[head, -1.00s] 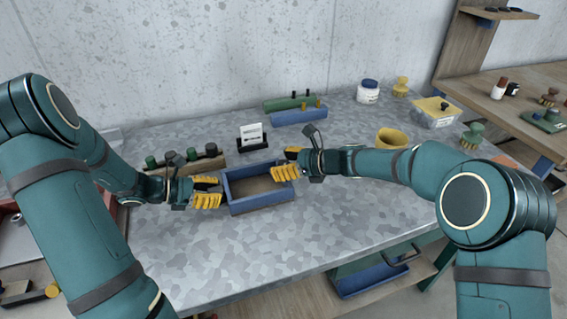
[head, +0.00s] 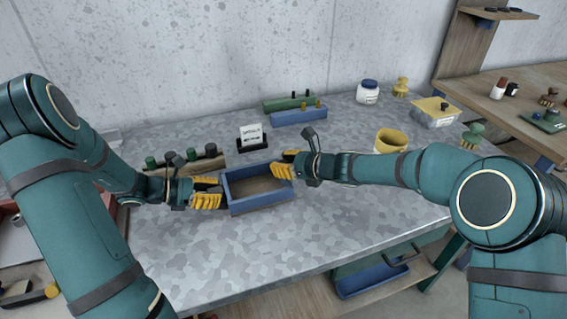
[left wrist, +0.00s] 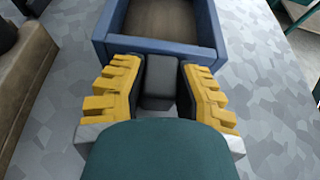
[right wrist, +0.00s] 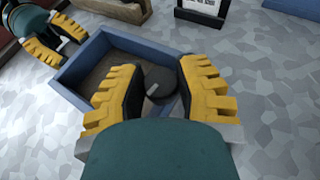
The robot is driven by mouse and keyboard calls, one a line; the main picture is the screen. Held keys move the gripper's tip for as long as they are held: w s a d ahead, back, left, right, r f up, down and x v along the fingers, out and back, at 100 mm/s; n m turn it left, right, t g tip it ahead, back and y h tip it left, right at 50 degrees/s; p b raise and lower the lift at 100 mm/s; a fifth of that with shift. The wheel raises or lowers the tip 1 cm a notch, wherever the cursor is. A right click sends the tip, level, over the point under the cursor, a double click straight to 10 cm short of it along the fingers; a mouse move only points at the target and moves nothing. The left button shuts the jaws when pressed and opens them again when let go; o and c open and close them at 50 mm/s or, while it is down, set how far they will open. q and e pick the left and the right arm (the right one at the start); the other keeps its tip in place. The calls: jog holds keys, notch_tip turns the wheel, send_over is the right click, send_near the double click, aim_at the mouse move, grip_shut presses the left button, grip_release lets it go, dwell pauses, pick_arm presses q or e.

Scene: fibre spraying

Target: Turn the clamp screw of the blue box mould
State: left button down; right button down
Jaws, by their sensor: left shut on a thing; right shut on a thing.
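The blue box mould (head: 262,203) lies on the grey mottled worktop, an open rectangular frame with a brown inside. It also shows in the left wrist view (left wrist: 155,45) and the right wrist view (right wrist: 140,42). My left gripper (head: 218,192) is shut on a dark block (left wrist: 161,80) against the mould's left end. My right gripper (head: 284,166) is at the mould's right end, its fingers on both sides of a dark round knob (right wrist: 155,82) with a pale mark, apparently the clamp screw. In the head view the fingers hide the knob.
A wooden rack with dark and green knobs (head: 192,160) stands behind my left gripper. A small card stand (head: 251,139) is behind the mould. Green and blue bars (head: 298,116) lie further back. A yellow cup (head: 391,140) is right, near my right forearm. The worktop in front is clear.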

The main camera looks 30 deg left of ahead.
jog(key=shift+s+a+m+t+h, duration=0.1)
jog(key=shift+m+t+h, duration=0.05)
jog(key=shift+m+t, duration=0.5)
jog(key=shift+s+a+m+t+h, duration=0.1)
jog(key=shift+m+t+h, duration=0.05)
jog(key=shift+m+t, duration=0.45)
jog(key=shift+s+f+m+t+h, duration=0.15)
jog(key=shift+m+t+h, duration=0.25)
jog(key=shift+m+t, duration=0.4)
jog(key=shift+f+m+t+h, duration=0.15)
jog(key=shift+m+t+h, duration=0.35)
jog(key=shift+t, duration=0.35)
jog(key=m+t+h, duration=0.2)
jog(key=m, duration=0.1)
jog(key=shift+d+f+m+t, duration=0.15)
jog(key=shift+m+t, duration=0.1)
jog(key=shift+t, duration=0.15)
jog(key=shift+w+d+m+t+h, duration=0.1)
jog(key=shift+w+m+t+h, duration=0.1)
jog(key=shift+m+t+h, duration=0.3)
jog(key=shift+d+m+h, duration=0.1)
jog(key=shift+m+h, duration=0.2)
jog(key=shift+h, duration=0.2)
jog(key=shift+w+a+r+t, duration=0.2)
jog(key=shift+r+t, duration=0.2)
jog(key=shift+r, duration=0.15)
jog(key=c, duration=0.6)
grip_release()
jog(key=shift+f, duration=0.1)
